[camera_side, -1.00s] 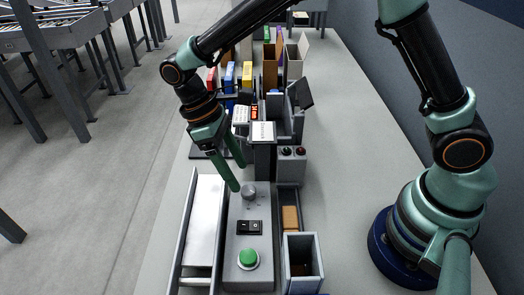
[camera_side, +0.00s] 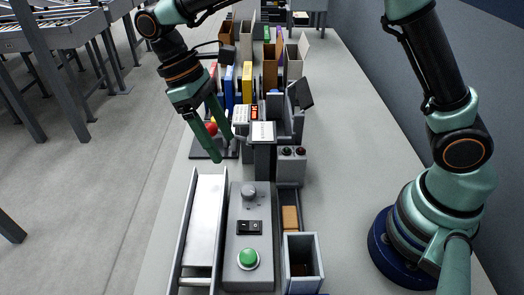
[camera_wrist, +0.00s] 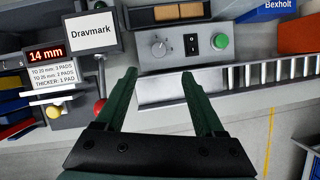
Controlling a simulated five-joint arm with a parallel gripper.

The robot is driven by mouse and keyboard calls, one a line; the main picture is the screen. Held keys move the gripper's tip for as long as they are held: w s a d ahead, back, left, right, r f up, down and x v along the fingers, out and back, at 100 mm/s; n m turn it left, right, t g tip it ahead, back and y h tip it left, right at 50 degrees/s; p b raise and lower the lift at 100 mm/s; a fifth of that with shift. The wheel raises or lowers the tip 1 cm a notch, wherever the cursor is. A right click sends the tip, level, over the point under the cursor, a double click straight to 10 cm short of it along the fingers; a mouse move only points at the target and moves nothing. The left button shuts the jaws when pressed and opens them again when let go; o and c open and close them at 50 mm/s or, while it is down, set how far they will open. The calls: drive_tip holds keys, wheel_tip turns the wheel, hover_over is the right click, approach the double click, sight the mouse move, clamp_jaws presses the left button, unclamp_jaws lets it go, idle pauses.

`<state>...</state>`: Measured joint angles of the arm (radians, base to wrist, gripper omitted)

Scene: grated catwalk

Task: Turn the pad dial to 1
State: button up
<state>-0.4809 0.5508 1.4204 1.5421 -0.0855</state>
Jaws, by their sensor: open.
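The grey round dial (camera_side: 249,191) sits at the far end of the grey control box (camera_side: 239,271). The dial also shows in the wrist view (camera_wrist: 159,48), with small marks around it. I cannot tell which mark it points at. My gripper (camera_side: 217,148) is open and empty, above and to the left of the dial, apart from it. In the wrist view my two green fingers (camera_wrist: 159,75) are spread below the dial. A red display (camera_wrist: 46,55) reads 14 mm, with a small card (camera_wrist: 57,77) about pads under it.
The box also carries a black rocker switch (camera_side: 249,227) and a green button (camera_side: 248,258). A light metal chute (camera_side: 205,225) lies left of it. A "Dravmark" sign (camera_wrist: 92,31) stands near. A red ball (camera_side: 211,128) is behind my fingers.

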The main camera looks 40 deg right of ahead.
sight(248, 189)
drive_tip(key=s+d+m+t+y, duration=0.1)
drive_tip(key=s+m+t, duration=0.1)
drive_tip(key=m, duration=0.9)
drive_tip(key=s+d+m+t+y, duration=0.1)
drive_tip(key=s+d+m+t, duration=0.15)
drive_tip(key=m, duration=0.85)
drive_tip(key=shift+g, duration=0.35)
drive_tip(key=f, duration=0.7)
drive_tip(key=a+f, duration=0.1)
drive_tip(key=f, duration=0.3)
drive_tip(key=shift+f, duration=0.25)
clamp_jaws()
